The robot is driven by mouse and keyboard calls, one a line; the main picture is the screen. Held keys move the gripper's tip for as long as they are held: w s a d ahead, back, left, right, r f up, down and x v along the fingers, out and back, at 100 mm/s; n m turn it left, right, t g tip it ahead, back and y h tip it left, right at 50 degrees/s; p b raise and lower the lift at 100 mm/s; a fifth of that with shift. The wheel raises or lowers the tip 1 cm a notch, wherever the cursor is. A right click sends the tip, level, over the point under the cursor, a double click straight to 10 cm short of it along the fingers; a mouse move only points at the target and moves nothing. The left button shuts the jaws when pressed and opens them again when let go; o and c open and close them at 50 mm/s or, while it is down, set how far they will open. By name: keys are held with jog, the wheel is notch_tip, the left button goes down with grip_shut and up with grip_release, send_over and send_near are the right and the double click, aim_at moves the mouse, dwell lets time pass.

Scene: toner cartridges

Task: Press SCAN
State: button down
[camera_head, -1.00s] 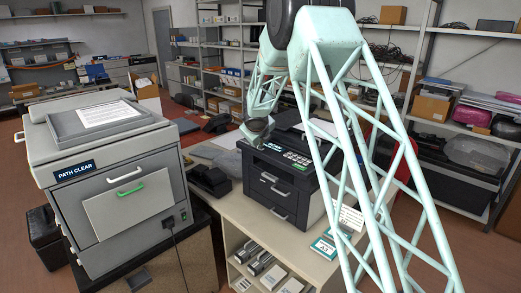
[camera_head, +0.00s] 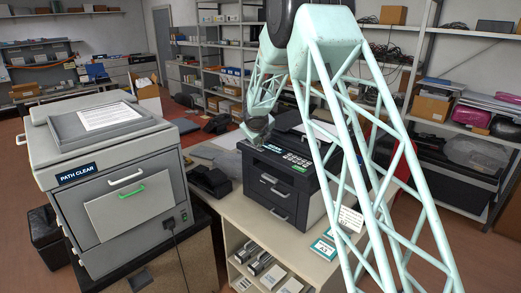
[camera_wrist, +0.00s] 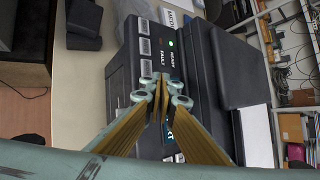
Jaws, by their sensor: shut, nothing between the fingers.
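A dark multifunction printer (camera_head: 275,190) stands on the cream cabinet, with a control panel (camera_head: 292,160) along its top front edge. In the wrist view the panel shows pale keys (camera_wrist: 144,47) in a row, FAULT and READY lettering and a green lamp (camera_wrist: 171,43). I cannot read SCAN on any key; part of the panel is hidden behind my fingers. My gripper (camera_wrist: 160,84) is shut and empty, its tips over the panel beside the keys. Contact cannot be told. In the head view my gripper (camera_head: 257,131) is at the printer's upper left corner.
A large grey machine labelled PATH CLEAR (camera_head: 76,173) stands to the left. A black device (camera_head: 211,182) lies left of the printer. The cream cabinet (camera_head: 228,211) holds cartridges on its lower shelf. Metal shelving (camera_head: 418,85) stands behind on the right.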

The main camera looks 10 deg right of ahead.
aim_at(260, 150)
jog(key=shift+r, duration=0.15)
jog(key=shift+r+p, duration=2.35)
jog(key=shift+p, duration=0.25)
